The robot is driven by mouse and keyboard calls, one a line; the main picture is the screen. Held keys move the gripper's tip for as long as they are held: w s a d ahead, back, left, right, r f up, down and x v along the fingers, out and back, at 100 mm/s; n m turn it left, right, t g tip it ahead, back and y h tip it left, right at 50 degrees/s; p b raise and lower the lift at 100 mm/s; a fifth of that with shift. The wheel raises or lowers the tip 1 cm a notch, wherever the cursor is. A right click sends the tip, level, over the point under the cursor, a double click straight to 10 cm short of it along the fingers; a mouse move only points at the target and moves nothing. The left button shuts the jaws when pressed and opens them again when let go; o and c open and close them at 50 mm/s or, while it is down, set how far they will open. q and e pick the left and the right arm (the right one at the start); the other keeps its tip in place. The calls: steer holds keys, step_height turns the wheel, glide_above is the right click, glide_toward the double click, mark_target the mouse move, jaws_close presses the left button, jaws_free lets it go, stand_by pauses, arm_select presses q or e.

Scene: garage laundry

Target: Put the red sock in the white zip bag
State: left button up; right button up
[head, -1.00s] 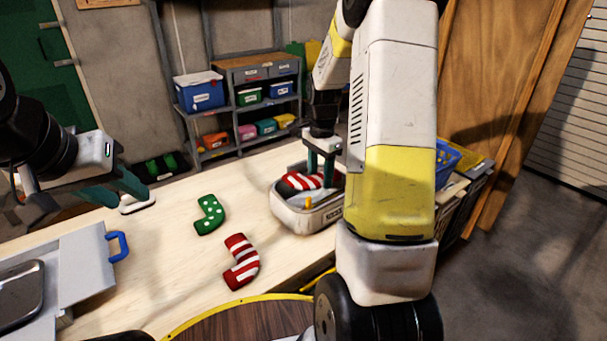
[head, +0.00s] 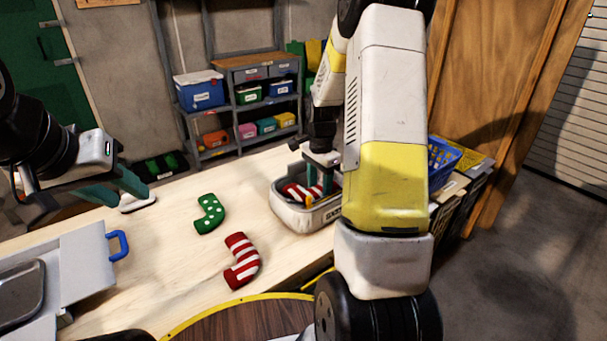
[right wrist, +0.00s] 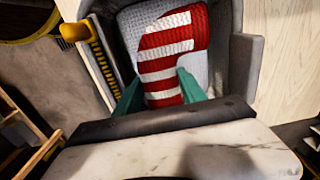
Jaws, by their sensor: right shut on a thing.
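The white zip bag (head: 302,217) stands open on the table, with a yellow zip pull at its near side; its grey rim also shows in the right wrist view (right wrist: 256,65). My right gripper (head: 318,186) is down inside the bag's opening, shut on a red sock with white stripes (head: 295,189). In the right wrist view the striped sock (right wrist: 172,50) lies between the two green fingers, over the bag's pale lining. A second red-and-white striped sock (head: 242,261) lies on the table left of the bag. My left gripper (head: 118,190) is open and empty, above the table's left side.
A green sock with white dots (head: 209,214) lies on the table left of the bag. A grey case with a blue handle (head: 118,246) is at the left front. A blue basket (head: 442,162) stands beyond my right arm. Bare tabletop lies between the socks and the case.

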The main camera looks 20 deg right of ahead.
steer(key=o, duration=1.1)
steer(key=shift+c, duration=0.2)
step_height(320, 180, up, 13)
steer(key=s+a+r+n+t, duration=0.3)
steer(key=s+a+r+n, duration=0.3)
steer(key=s+r, duration=0.2)
steer(key=s+a+r+n+t+y, duration=0.1)
steer(key=s+a+n, duration=0.2)
steer(key=s, duration=0.4)
steer(key=s+a+r+n+t+y, duration=0.1)
steer(key=s+a+n+t, duration=0.1)
steer(key=s+n, duration=0.3)
steer(key=shift+s+a+r+n, duration=0.35)
steer(key=shift+s+a, duration=0.3)
steer(key=shift+s, duration=0.45)
